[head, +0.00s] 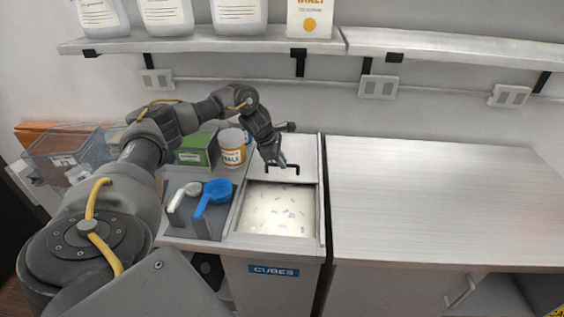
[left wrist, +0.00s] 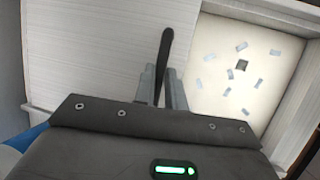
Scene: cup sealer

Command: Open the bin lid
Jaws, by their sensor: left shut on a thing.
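The bin (head: 325,239) bears a blue "CUBES" label, and its front part is open, showing pale contents with small bluish marks (head: 278,208). The metal lid (head: 300,150) lies slid to the back of the bin, with a dark handle (head: 294,168) at its front edge. My left gripper (head: 275,163) is at the handle, shut on it. In the left wrist view the fingers (left wrist: 162,88) close around the dark handle (left wrist: 165,48), with the lid (left wrist: 95,50) on one side and the open bin on the other. My right gripper is not in view.
A blue scoop (head: 214,190) and a white scoop (head: 183,194) stand in a grey holder left of the bin. Behind them are a labelled tub (head: 232,150) and a green box (head: 196,152). The metal counter (head: 440,195) on the right is clear.

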